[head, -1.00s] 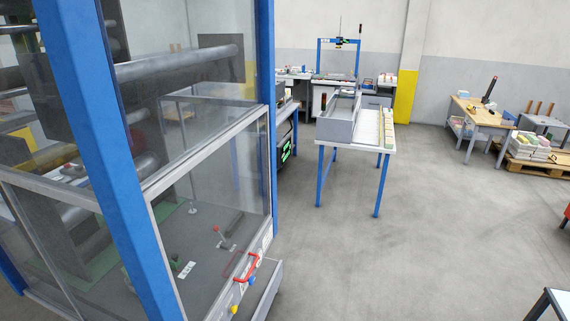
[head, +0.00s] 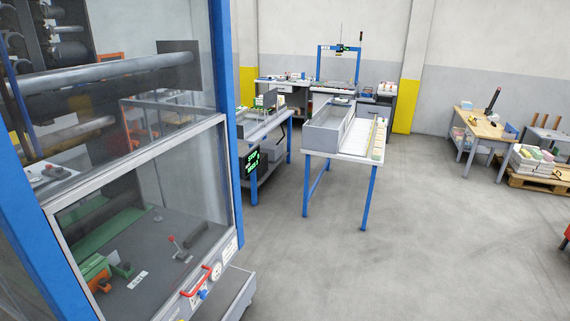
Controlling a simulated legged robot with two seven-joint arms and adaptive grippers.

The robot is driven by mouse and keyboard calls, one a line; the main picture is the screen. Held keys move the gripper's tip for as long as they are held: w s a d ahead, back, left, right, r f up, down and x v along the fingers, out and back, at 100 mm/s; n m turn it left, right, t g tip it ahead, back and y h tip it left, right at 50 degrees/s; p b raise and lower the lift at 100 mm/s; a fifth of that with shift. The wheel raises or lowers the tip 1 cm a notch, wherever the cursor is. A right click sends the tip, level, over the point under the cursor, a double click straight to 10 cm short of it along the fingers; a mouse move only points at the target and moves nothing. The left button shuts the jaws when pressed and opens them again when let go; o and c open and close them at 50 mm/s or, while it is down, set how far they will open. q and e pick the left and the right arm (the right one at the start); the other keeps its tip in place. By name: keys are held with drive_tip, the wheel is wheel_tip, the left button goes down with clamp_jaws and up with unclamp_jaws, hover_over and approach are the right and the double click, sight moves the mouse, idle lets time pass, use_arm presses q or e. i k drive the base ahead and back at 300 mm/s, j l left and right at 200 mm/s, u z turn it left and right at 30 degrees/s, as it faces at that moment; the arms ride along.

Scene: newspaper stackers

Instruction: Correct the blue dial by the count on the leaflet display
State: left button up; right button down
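A small blue knob (head: 203,294), which may be the blue dial, sits on the front lower edge of the glazed machine at the left, just below a red handle (head: 196,281). Its setting is too small to read. A dark display with green characters (head: 252,162) stands beyond the machine's blue post, at the side of a far table. It may be the leaflet display; I cannot read its count. Neither of my grippers is in view.
The glazed machine with blue posts (head: 226,130) fills the left. A blue-legged table (head: 365,205) with a grey bin stands ahead. A wooden workbench (head: 480,121) and a pallet (head: 538,182) stand at the right. The grey floor at centre right is clear.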

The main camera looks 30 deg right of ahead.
sight(203, 294)
drive_tip(key=k+l, duration=0.1)
drive_tip(key=l, duration=0.5)
drive_tip(key=k+l+z, duration=0.1)
drive_tip(key=l, duration=1.15)
drive_tip(key=k+z, duration=0.05)
